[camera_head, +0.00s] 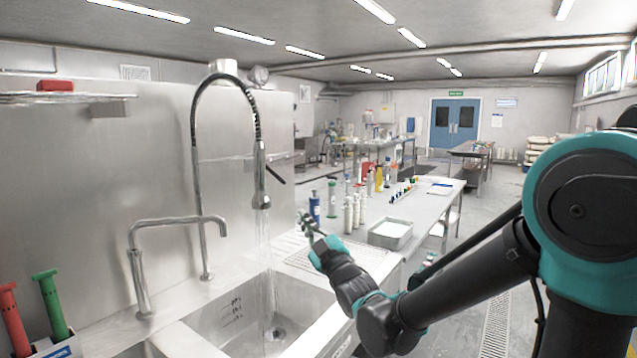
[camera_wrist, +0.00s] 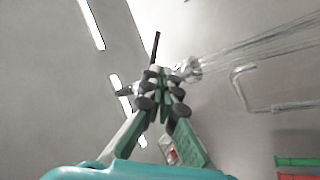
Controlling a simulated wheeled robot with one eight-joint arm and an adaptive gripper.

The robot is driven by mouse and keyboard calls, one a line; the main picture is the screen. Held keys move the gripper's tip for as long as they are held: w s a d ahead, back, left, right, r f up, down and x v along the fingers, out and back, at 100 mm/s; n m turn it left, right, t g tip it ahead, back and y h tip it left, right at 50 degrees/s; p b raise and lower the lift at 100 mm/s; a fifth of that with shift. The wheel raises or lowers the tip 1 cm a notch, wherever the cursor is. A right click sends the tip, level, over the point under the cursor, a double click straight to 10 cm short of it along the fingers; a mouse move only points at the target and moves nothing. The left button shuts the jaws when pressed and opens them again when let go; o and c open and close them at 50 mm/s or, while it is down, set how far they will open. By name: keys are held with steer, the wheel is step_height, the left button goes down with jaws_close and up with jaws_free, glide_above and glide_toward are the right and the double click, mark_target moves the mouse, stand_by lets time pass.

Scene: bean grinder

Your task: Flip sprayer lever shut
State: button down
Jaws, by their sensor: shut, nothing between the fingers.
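The sprayer (camera_head: 261,182) hangs from a tall spring-neck tap over the sink, and water runs from it. Its thin black lever (camera_head: 277,175) sticks out to the right, sloping down. My gripper (camera_head: 304,218) is below and to the right of the lever, with a visible gap in the head view. In the wrist view, my gripper (camera_wrist: 160,76) has its fingers together and empty. The black lever (camera_wrist: 156,46) shows just beyond the fingertips there, and the sprayer (camera_wrist: 187,69) is beside them, partly hidden. Whether the fingertips touch the lever is unclear in that view.
A second, bent tap (camera_head: 177,222) stands left of the sprayer. The steel sink (camera_head: 235,315) lies below. Bottles (camera_head: 349,213) and a metal tray (camera_head: 391,233) stand on the counter behind my gripper. Red and green tubes (camera_head: 50,300) are at lower left.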

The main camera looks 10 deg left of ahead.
glide_toward(284, 182)
steer(key=shift+y, duration=0.4)
steer(key=a+r, duration=0.1)
steer(key=w+a+r, duration=0.1)
steer(key=a, duration=0.1)
steer(key=w+a+r, duration=0.1)
steer(key=a+r, duration=0.1)
steer(key=shift+w+a, duration=0.2)
steer(key=shift+w+d+r+n+g+y, duration=0.1)
steer(key=shift+w+r+n+g+y, duration=0.2)
steer(key=shift+n, duration=0.45)
steer(key=shift+w+d+r+n+y, duration=0.1)
steer(key=shift+n+y, duration=0.3)
steer(key=shift+n, duration=0.35)
steer(key=shift+w+d+r+n+g+y, duration=0.1)
steer(key=shift+w+r+n+g+y, duration=0.35)
steer(key=shift+n+g+y, duration=1)
steer(key=shift+w+d+r+n+g+y, duration=0.3)
steer(key=shift+r+n+g, duration=0.45)
steer(key=shift+n, duration=1.55)
steer(key=shift+w+a+r+n+g+y, duration=0.15)
steer(key=shift+r+n+g+y, duration=0.25)
steer(key=shift+n+g+y, duration=1.1)
steer(key=shift+d+n+t+h, duration=0.1)
steer(key=shift+n+t+h, duration=0.2)
steer(key=shift+n+h, duration=0.25)
